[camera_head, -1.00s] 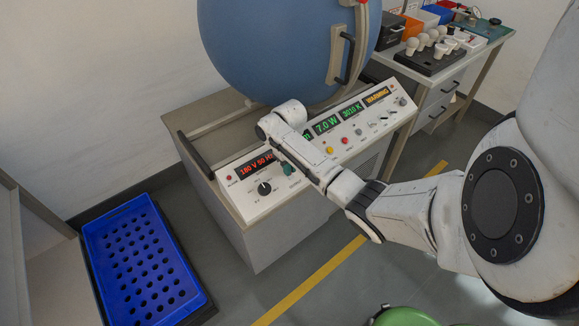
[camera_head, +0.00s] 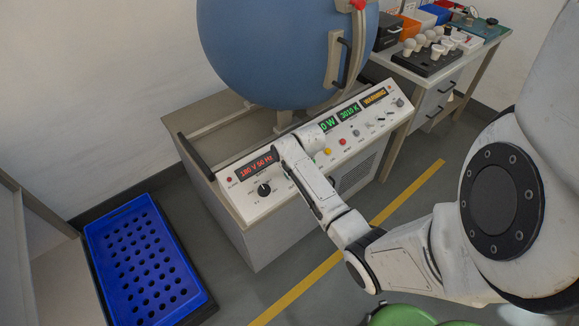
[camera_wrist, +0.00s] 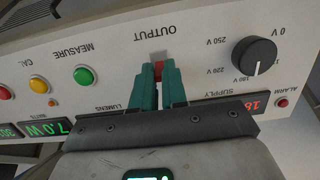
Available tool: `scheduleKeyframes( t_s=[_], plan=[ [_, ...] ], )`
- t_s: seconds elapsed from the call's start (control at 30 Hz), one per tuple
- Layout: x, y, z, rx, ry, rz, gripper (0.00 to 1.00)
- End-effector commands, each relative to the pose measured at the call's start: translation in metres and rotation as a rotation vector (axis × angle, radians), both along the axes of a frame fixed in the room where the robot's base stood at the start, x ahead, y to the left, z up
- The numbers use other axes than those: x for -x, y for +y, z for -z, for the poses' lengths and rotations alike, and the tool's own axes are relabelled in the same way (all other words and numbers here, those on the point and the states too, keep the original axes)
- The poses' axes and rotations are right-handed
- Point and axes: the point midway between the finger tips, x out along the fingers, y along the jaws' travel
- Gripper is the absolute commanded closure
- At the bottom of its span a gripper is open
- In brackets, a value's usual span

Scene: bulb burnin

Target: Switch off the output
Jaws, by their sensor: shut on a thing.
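The output switch (camera_wrist: 159,66) is a small red part on the white sloping control panel (camera_wrist: 210,30), beside the upside-down OUTPUT label in the wrist view. My gripper (camera_wrist: 160,72) has teal fingers closed on the switch, one on each side, and they hide most of it. In the head view my wrist covers the switch and fingertips. A green power display (camera_wrist: 51,138) reads 7.0 W in the wrist view; my arm covers part of it in the head view. The red supply display (camera_head: 256,169) reads 180 V 50 Hz.
A black supply knob (camera_wrist: 254,55) and red alarm button (camera_wrist: 283,102) sit to one side. Green (camera_wrist: 83,75) and yellow (camera_wrist: 39,85) buttons sit on the other. A blue sphere (camera_head: 280,50) rises behind the panel. A blue perforated tray (camera_head: 145,260) lies at left.

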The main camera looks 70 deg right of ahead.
Motion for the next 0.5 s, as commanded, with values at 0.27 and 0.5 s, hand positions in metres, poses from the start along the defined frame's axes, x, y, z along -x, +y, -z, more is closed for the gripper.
scheduleKeyframes(
  t_s=[0.27, 0.5],
  plan=[
    [0.010, 0.008, 0.009, 0.138, -0.225, 0.001, 1.00],
    [0.015, 0.010, 0.017, 0.247, -0.400, 0.000, 1.00]
  ],
)
